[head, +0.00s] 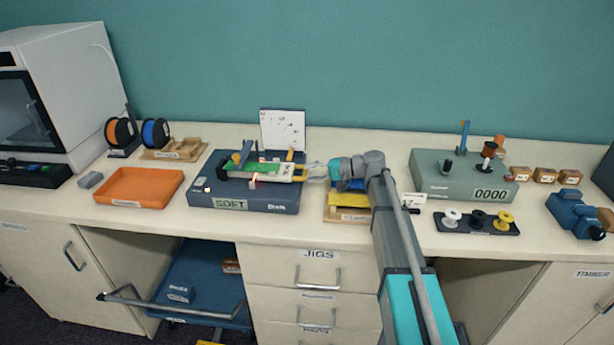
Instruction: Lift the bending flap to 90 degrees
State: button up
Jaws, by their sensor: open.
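A dark blue-grey bending station (222,193) with a display reading SOFT stands on the bench, left of centre. A green sheet (268,169) lies on its top, with pale and yellow parts around it. I cannot tell clearly which of these parts is the bending flap; nothing large on the top stands raised like a hinged plate. A small glow shows near the middle of the station. My gripper (309,172) reaches in from the right, at the right end of the green sheet and pale parts. It is open; whether it touches them cannot be told.
A white panel (283,130) stands upright behind the station. An orange tray (140,186) lies to the left. Yellow and blue pieces (347,201) lie beneath my arm. A grey-green winder with a 0000 counter (460,177) stands to the right.

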jog(key=shift+x, duration=0.85)
grip_shut()
